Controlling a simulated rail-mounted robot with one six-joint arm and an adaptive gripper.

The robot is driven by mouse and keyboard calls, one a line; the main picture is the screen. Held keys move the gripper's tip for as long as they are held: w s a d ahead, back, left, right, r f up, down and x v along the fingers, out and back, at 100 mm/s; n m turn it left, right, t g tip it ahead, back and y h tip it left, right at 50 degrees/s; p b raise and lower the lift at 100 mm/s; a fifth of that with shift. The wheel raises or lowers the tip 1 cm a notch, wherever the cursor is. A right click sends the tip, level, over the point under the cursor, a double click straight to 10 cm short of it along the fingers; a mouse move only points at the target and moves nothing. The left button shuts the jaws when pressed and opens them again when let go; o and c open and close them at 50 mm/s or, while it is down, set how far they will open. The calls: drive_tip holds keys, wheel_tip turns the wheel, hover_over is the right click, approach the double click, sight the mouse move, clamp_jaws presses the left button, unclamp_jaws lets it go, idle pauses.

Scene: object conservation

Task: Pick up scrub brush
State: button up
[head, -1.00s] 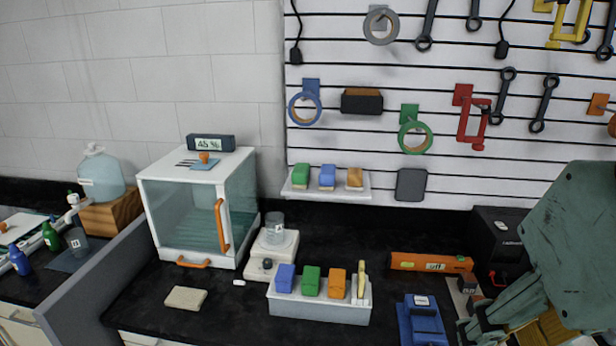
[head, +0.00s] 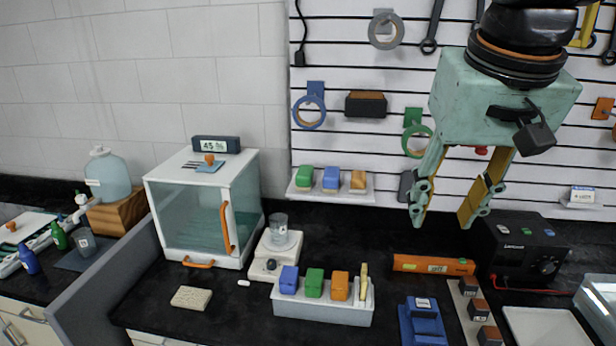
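My gripper (head: 442,220) is open and empty, pointing down in front of the slatted wall, with its two fingers spread apart. I cannot tell for certain which thing is the scrub brush. A slim yellowish upright piece (head: 363,282) stands at the right end of the white caddy (head: 325,311), left of and below my gripper. A dark block with a brown top (head: 365,103) is mounted on the wall, and it also looks brush-like. Green, blue and orange blocks with pale undersides (head: 331,179) rest on a small wall shelf.
The caddy also holds blue, green and orange blocks (head: 314,282). A glass-fronted cabinet (head: 200,210) and a scale with a beaker (head: 277,250) stand to the left. An orange level (head: 432,265), a blue device (head: 422,320) and a black power unit (head: 530,255) are at the right.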

drive_tip(key=w+a+r+p, duration=0.1)
drive_tip(key=w+a, duration=0.1)
drive_tip(key=w, duration=0.5)
drive_tip(key=w+a+r+p, duration=0.1)
drive_tip(key=w+a, duration=0.2)
drive_tip(key=w, duration=0.4)
drive_tip(key=p, duration=0.5)
hover_over(304, 173)
drive_tip(key=s, duration=0.5)
wheel_tip(304, 173, down, 9)
drive_tip(key=shift+w+a+m+t, duration=0.15)
drive_tip(key=shift+a+m+t, duration=0.15)
drive_tip(key=shift+a+m, duration=0.1)
drive_tip(key=shift+x, duration=4.15)
drive_tip(key=shift+d+f, duration=0.15)
drive_tip(key=shift+x, duration=2.5)
drive_tip(key=shift+w+d, duration=0.1)
drive_tip(key=shift+d, duration=0.05)
